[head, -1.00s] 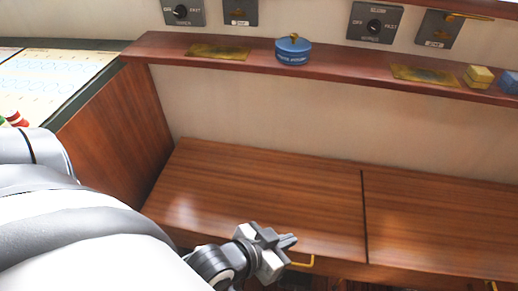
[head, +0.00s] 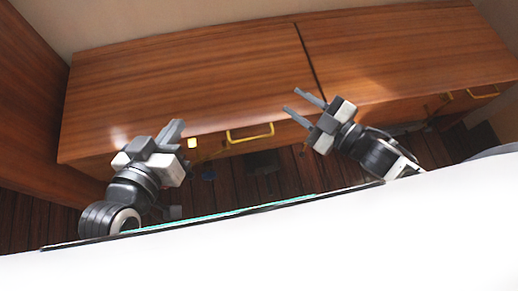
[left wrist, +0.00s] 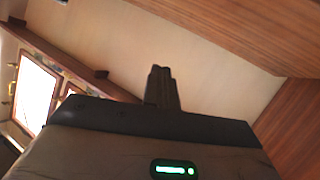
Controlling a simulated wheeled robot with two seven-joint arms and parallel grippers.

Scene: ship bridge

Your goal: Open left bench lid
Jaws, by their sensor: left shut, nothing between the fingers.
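The left bench lid (head: 190,75) is a brown wooden panel, lying flat and closed in the head view. A yellow bar handle (head: 250,134) is at its front edge, right of the lid's middle. My left gripper (head: 176,130) is shut and empty at the lid's front edge, left of the handle and apart from it. Its shut fingers also show in the left wrist view (left wrist: 161,85). My right gripper (head: 304,103) is open and empty by the front right corner of the left lid, right of the handle. Whether either gripper touches the wood is unclear.
The right bench lid (head: 410,50) lies closed beyond a dark seam, with yellow hardware (head: 482,92) at its front. A wooden side panel (head: 25,90) bounds the bench on the left. Dark plank floor (head: 30,215) lies in front. The left wrist view shows a pale wall (left wrist: 120,45).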

